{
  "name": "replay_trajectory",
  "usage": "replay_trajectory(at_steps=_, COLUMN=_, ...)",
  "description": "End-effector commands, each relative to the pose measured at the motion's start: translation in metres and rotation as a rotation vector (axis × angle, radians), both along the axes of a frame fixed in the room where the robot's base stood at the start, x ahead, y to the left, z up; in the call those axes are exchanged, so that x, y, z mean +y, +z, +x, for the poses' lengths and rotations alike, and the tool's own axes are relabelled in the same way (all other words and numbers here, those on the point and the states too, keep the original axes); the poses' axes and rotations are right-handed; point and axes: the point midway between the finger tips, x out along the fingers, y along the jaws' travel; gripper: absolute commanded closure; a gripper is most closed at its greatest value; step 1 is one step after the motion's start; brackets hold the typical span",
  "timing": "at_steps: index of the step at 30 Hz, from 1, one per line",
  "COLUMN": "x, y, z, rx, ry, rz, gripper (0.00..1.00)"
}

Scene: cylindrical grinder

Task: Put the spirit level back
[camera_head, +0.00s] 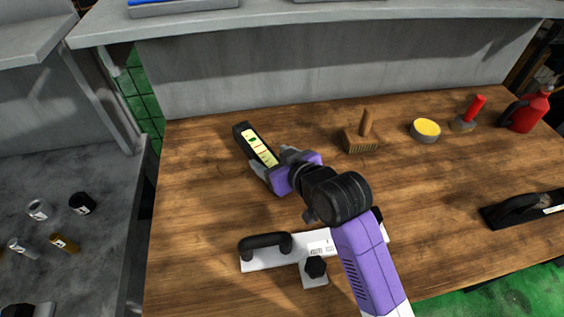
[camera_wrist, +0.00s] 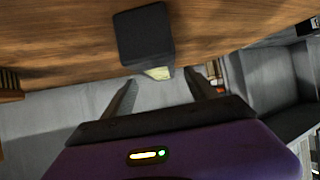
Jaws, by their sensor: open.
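A black bar with a yellow-green marked face, which looks like the spirit level (camera_head: 259,147), lies slantwise on the wooden table (camera_head: 200,220), left of centre. In the wrist view its dark end (camera_wrist: 145,36) shows beyond my fingertips, with a bit of the yellowish face between them. My gripper (camera_head: 275,165) is open at the near end of the bar. It also shows in the wrist view (camera_wrist: 162,82), with both fingers spread and nothing held. I cannot tell whether the fingers touch the bar. The near end is partly hidden by my gripper.
A white plate tool with a black handle (camera_head: 265,245) lies under my arm. A wooden brush (camera_head: 360,141), yellow tin (camera_head: 425,130), red-handled tool (camera_head: 468,115) and red bottle (camera_head: 527,110) stand along the right. A black handled tool (camera_head: 520,208) lies far right. A grey shelf (camera_head: 300,20) overhangs the back.

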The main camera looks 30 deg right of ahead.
Motion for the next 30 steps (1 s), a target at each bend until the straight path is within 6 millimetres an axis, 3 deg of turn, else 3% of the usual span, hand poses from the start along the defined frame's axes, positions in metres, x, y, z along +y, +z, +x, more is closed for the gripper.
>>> replay_trajectory(at_steps=3, x=-0.002, y=0.011, z=-0.021, rx=0.0, ry=0.0, rz=0.0, gripper=0.33)
replay_trajectory(at_steps=10, x=-0.004, y=0.024, z=-0.044, rx=0.001, ry=0.0, rz=0.0, gripper=0.33)
replay_trajectory(at_steps=30, x=-0.004, y=0.028, z=-0.047, rx=-0.009, ry=-0.002, rz=0.003, gripper=0.33)
